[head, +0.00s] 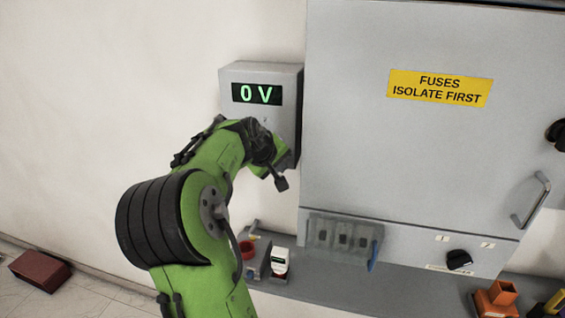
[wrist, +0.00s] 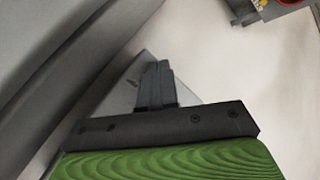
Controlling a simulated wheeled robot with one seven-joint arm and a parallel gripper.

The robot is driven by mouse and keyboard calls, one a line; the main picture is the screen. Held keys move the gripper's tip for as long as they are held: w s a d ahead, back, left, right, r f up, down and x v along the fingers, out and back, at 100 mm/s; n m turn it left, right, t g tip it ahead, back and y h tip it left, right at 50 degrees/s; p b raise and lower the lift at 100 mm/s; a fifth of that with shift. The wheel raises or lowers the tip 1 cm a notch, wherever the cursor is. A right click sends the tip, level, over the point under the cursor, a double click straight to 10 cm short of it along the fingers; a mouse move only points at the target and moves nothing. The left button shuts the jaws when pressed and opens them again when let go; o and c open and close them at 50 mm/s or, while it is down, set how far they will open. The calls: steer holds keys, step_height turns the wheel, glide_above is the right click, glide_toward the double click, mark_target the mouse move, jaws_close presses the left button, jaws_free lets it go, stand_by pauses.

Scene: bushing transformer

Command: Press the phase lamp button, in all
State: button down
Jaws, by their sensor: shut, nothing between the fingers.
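No phase lamp button can be made out for certain in either view. A grey meter box (head: 285,75) with a green "0 V" display (head: 257,94) is on the wall left of the cabinet. My arm covers its lower part. In the wrist view my gripper (wrist: 158,68) has its dark fingers together with nothing between them, in front of pale wall and beside a grey surface.
A large grey cabinet (head: 400,150) with a yellow fuses label (head: 440,88) fills the right. A dark rotary switch (head: 459,259) and a handle (head: 531,200) are on it. A grey shelf (head: 400,290) below holds small items. A red-brown block (head: 40,270) lies at lower left.

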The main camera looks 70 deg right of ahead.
steer(key=shift+d, duration=0.15)
stand_by(0.5)
steer(key=shift+s+a, duration=0.1)
steer(key=shift+a, duration=0.7)
steer(key=shift+s+a+b, duration=0.15)
steer(key=shift+s+a, duration=0.05)
steer(key=shift+a, duration=1.05)
steer(key=shift+s+a+b, duration=0.15)
steer(key=shift+s+a, duration=0.05)
steer(key=shift+a, duration=1.05)
